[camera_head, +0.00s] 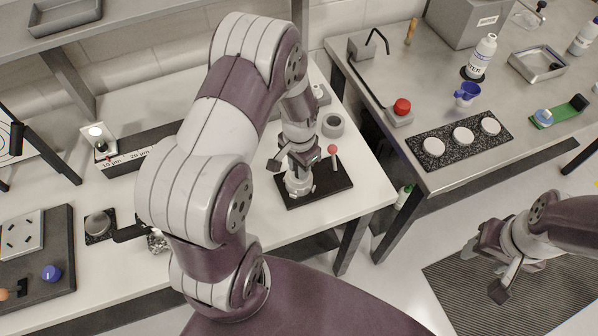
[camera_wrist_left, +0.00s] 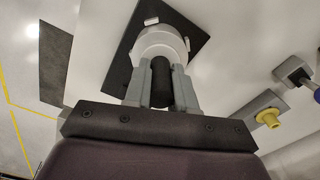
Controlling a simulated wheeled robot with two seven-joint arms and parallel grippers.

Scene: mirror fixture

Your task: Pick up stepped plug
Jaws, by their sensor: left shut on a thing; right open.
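My left gripper (camera_head: 296,165) points down over a white round fixture (camera_head: 299,185) on a black base plate (camera_head: 330,184). In the left wrist view its fingers (camera_wrist_left: 162,84) are shut on a dark cylindrical piece (camera_wrist_left: 161,88), which I take for the stepped plug. The white round fixture (camera_wrist_left: 160,42) is right at the fingertips; I cannot tell whether the piece is still seated in it. In the head view the piece is hidden by the gripper. My right gripper (camera_head: 486,266) is open and empty above the dark floor mat.
A red-topped lever (camera_head: 333,152) stands at the plate's edge, close beside the left gripper. A grey ring (camera_head: 333,125) lies behind it. A gap separates the benches.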

